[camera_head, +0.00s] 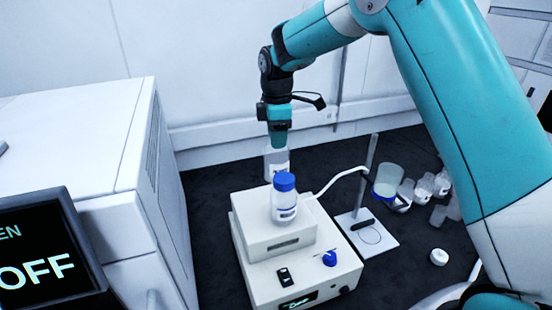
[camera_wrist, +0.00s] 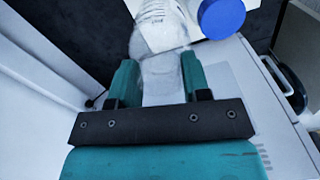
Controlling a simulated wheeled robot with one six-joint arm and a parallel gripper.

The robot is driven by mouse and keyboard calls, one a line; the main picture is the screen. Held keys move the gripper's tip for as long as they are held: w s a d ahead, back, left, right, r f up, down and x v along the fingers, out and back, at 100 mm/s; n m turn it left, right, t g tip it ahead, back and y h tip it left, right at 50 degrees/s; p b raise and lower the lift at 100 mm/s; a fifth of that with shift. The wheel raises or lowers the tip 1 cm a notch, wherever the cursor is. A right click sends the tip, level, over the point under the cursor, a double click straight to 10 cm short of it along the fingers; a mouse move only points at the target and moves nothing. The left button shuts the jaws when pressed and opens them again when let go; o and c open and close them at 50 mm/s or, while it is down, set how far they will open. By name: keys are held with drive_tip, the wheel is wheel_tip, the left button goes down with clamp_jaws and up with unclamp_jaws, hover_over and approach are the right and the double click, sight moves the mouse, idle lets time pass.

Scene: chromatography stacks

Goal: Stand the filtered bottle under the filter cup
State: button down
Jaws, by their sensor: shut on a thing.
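My gripper (camera_head: 278,143) is shut on a clear bottle (camera_head: 275,163), held by its upper part behind the blue-capped bottle on the white device. The held bottle also shows between my teal fingers in the wrist view (camera_wrist: 160,75); it looks clear and has markings. Its lower part is hidden in the head view, so I cannot tell whether it touches anything. The filter cup (camera_head: 389,177), clear with a blue lower rim, is held on a stand (camera_head: 370,160) to the right. Below it, the stand's white base (camera_head: 383,243) bears a circle outline and no bottle.
A blue-capped bottle (camera_head: 285,200) stands on the white boxy device (camera_head: 260,236); its cap (camera_wrist: 221,17) is close in the wrist view. A white hose (camera_head: 340,178) runs to the cup. Several clear bottles (camera_head: 424,187) stand at right. A white cabinet (camera_head: 80,140) is left.

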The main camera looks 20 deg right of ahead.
sight(276, 162)
wheel_tip(276, 162, down, 8)
drive_tip(key=shift+r+p, duration=0.1)
drive_tip(key=shift+p, duration=0.9)
drive_tip(key=c, duration=0.6)
unclamp_jaws()
